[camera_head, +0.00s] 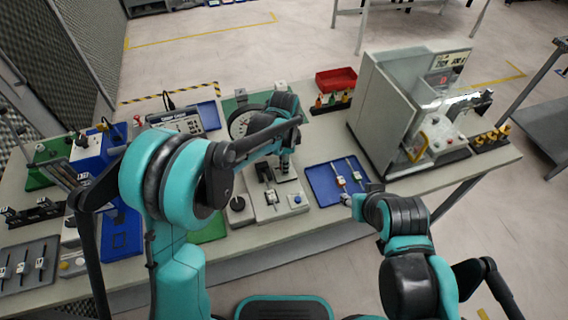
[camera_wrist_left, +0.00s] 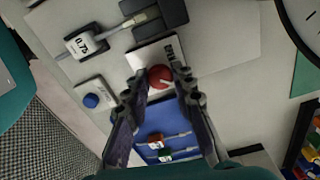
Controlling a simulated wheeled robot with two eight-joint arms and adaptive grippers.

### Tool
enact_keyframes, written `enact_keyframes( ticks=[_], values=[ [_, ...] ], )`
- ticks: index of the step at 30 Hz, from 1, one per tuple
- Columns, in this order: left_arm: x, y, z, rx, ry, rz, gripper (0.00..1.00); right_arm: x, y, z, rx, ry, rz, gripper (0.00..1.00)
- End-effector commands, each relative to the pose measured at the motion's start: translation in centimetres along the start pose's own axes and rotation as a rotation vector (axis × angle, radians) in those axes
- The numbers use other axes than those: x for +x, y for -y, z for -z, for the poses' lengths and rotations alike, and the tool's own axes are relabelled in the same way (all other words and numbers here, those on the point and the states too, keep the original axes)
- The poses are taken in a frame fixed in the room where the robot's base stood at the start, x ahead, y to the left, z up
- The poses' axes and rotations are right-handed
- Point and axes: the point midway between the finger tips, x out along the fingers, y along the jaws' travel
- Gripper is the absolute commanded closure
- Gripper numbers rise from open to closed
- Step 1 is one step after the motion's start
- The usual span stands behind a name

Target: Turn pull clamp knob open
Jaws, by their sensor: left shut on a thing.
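The red clamp knob (camera_wrist_left: 160,77) sits on a pale labelled block of the pull fixture (camera_head: 268,212). My left gripper (camera_head: 284,172) reaches down onto the fixture. In the left wrist view its two fingers (camera_wrist_left: 160,92) are shut on the red knob, one on each side. In the head view the gripper hides the knob. A part labelled 0.75 (camera_wrist_left: 84,44) lies in line with a dark clamp block (camera_wrist_left: 160,20) on the fixture. My right gripper (camera_head: 350,199) is low by the front edge of the blue tray, too small to tell its jaws.
A blue tray (camera_head: 322,192) with connector pieces lies right of the fixture. A blue button (camera_head: 297,198) and a black knob (camera_head: 237,203) are on the front of the fixture area. A large grey machine (camera_head: 385,105) stands at right, a red bin (camera_head: 336,79) behind.

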Motion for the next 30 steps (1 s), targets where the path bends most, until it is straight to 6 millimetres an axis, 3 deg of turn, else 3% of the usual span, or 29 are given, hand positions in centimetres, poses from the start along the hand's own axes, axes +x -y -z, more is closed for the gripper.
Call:
enact_keyframes(
  ticks=[30],
  values=[
    [0.01, -0.03, 0.01, -0.897, 0.0, 0.0, 1.0, 0.15, 0.0, -0.11, 0.0, 0.0, 0.0, 0.6]
  ],
)
